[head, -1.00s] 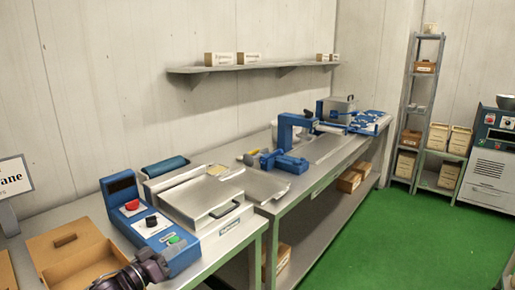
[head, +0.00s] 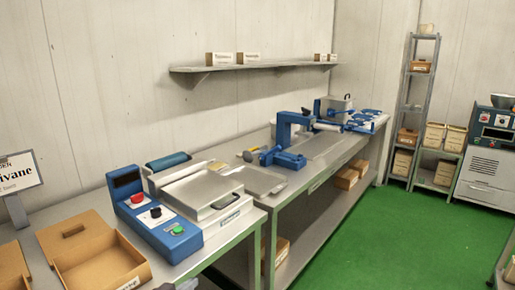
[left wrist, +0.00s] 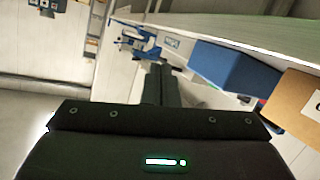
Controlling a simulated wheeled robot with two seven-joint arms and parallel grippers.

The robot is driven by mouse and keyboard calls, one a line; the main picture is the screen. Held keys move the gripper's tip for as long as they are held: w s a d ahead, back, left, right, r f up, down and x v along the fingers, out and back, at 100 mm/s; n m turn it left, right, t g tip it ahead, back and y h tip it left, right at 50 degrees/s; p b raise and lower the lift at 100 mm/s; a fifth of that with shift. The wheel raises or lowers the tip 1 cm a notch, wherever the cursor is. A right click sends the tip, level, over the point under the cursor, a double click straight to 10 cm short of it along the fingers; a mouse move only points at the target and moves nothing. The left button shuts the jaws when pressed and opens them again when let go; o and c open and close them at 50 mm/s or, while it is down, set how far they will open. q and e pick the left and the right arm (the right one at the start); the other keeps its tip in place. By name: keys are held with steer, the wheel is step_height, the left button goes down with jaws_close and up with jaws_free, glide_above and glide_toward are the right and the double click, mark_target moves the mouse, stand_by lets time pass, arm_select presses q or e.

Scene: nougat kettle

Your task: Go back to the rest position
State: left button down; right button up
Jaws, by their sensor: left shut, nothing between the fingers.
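My left gripper (left wrist: 160,70) shows in the left wrist view as dark fingers side by side in the middle, shut with nothing between them. In the head view only a small grey piece at the bottom edge, near the front of the bench, may belong to my left arm. The fingers appear clear of the bench, apart from the blue control box (left wrist: 232,75) and the cardboard box (left wrist: 300,108), which lie to their right in the wrist view. My right gripper is in neither view.
The near bench holds an open cardboard box (head: 103,268), a blue control box (head: 155,220) with red, black and green knobs, and a metal press (head: 203,195). A blue machine (head: 284,140) stands farther along. Green floor (head: 400,235) is free on the right.

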arm_select(q)
steer(key=s+a+f+g+y, duration=0.15)
steer(key=s+g, duration=0.25)
steer(key=s, duration=0.5)
steer(key=s+f+g+y, duration=0.2)
steer(key=s+f+g, duration=0.1)
steer(key=s, duration=0.6)
steer(key=s+a+f+g+y, duration=0.15)
steer(key=s+g, duration=0.25)
steer(key=s, duration=0.5)
step_height(320, 180, down, 27)
steer(key=d, duration=0.1)
steer(key=s+a+f+g, duration=0.1)
steer(key=s+f, duration=0.9)
steer(key=s+a+f+m+g, duration=0.1)
steer(key=s+a+f, duration=0.1)
steer(key=s+f, duration=0.9)
steer(key=shift+s+a+y, duration=0.15)
steer(key=shift+a+y, duration=0.15)
